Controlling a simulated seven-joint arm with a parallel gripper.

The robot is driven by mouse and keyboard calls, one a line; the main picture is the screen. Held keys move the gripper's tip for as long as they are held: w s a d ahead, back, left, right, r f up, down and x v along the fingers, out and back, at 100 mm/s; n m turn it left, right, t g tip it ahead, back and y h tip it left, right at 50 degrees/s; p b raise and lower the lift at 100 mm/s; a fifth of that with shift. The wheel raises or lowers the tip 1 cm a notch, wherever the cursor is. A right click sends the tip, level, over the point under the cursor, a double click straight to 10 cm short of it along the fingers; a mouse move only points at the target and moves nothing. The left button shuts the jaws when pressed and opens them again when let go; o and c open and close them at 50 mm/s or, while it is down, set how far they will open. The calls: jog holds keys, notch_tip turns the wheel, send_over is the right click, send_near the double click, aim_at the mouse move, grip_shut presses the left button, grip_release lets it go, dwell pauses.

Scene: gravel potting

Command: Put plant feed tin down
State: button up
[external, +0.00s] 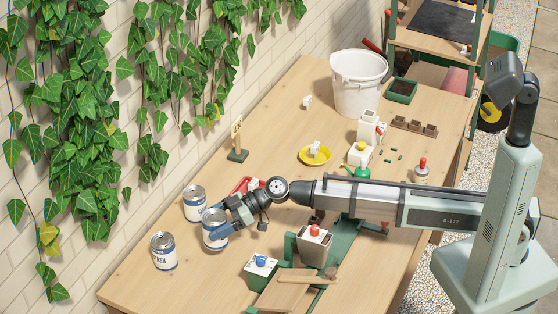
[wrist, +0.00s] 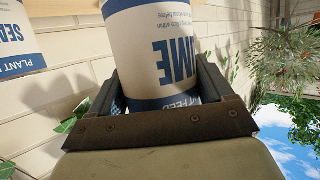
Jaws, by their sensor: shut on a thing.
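My gripper (external: 226,222) is shut on a white and blue plant feed tin (external: 214,238), near the table's left end. In the wrist view, my gripper (wrist: 160,105) has a finger on either side of the held tin (wrist: 155,30); its label shows large letters that seem to read "IME", upside down in the picture. A second similar tin (external: 193,208) stands just behind the held one. A third tin (external: 164,256) stands to its left, nearer the front edge. Another tin (wrist: 14,42) shows partly at the wrist view's left. I cannot tell whether the held tin touches the table.
The wooden table (external: 270,115) runs along an ivy-covered brick wall (external: 120,90). A white bucket (external: 357,88) stands farther back.

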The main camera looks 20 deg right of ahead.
aim_at(214, 216)
jog(key=shift+r, duration=2.2)
jog(key=w+d+m+t+h, duration=0.1)
jog(key=w+d+m+t, duration=0.15)
jog(key=w+d, duration=0.95)
jog(key=w+d+m+t, duration=0.25)
jog(key=w+d, duration=0.65)
jog(key=w, duration=0.5)
jog(key=w+d+t, duration=0.1)
jog(key=w+d, duration=0.2)
jog(key=d, duration=0.4)
jog(key=w+d+t, duration=0.1)
jog(key=w+d, duration=0.2)
jog(key=d, duration=0.4)
jog(key=s+d+n+g, duration=0.3)
jog(key=s+n+g, duration=0.75)
jog(key=s, duration=0.55)
jog(key=shift+m+g, duration=0.65)
jog(key=shift+g, duration=0.1)
jog(key=shift+s+d+f, duration=0.1)
jog(key=shift+f, duration=2.25)
jog(key=shift+s+f, duration=0.1)
jog(key=shift+f, duration=2.25)
jog(key=shift+f, duration=0.1)
